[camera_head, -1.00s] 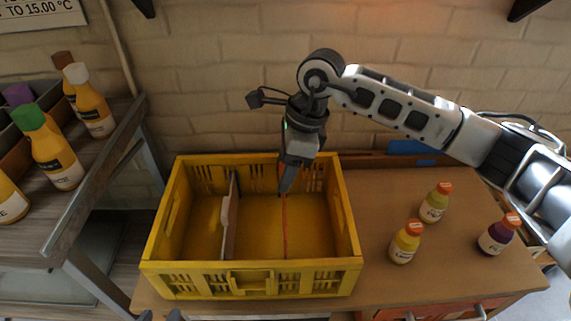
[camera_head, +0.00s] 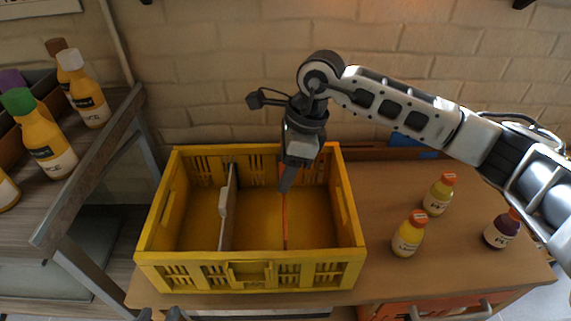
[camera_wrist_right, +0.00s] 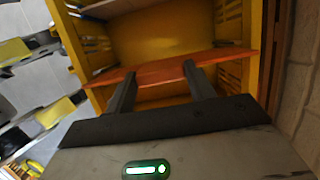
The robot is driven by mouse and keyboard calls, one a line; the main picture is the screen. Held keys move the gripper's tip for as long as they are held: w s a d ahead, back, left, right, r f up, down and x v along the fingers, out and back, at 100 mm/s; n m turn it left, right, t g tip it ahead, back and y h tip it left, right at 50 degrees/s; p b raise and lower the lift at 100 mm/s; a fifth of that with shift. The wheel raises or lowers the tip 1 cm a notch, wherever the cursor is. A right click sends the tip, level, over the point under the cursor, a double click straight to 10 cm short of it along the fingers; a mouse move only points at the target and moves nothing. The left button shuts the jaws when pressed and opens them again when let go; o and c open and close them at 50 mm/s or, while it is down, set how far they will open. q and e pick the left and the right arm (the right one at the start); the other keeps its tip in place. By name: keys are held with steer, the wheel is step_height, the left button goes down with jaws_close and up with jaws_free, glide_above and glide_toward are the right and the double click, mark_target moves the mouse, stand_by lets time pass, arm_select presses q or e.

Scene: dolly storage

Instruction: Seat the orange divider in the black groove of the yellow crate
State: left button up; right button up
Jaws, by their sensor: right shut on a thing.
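The yellow crate (camera_head: 250,280) stands on the wooden tabletop in the head view. The orange divider (camera_head: 285,222) shows there as a thin upright strip running front to back in the crate's right part. It also shows in the right wrist view (camera_wrist_right: 155,75), spanning across the crate. My right gripper (camera_head: 285,187) points down into the crate and is shut on the divider near its back end. I cannot make out the black groove or whether the divider's lower edge touches it. Two dark fingertips of my left gripper (camera_head: 160,315), apart and empty, show at the bottom edge.
A grey divider (camera_head: 226,205) with a pale piece on it stands left of the orange one. Several bottles, including a yellow one (camera_head: 408,235), stand on the tabletop right of the crate. A shelf (camera_head: 95,170) with bottles is at the left. A brick wall is behind.

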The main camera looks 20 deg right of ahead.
steer(key=shift+f+b, duration=1.1)
steer(key=shift+f, duration=0.45)
step_height(320, 180, down, 4)
steer(key=b, duration=0.3)
stand_by(0.6)
steer(key=o, duration=1.1)
steer(key=shift+o, duration=0.2)
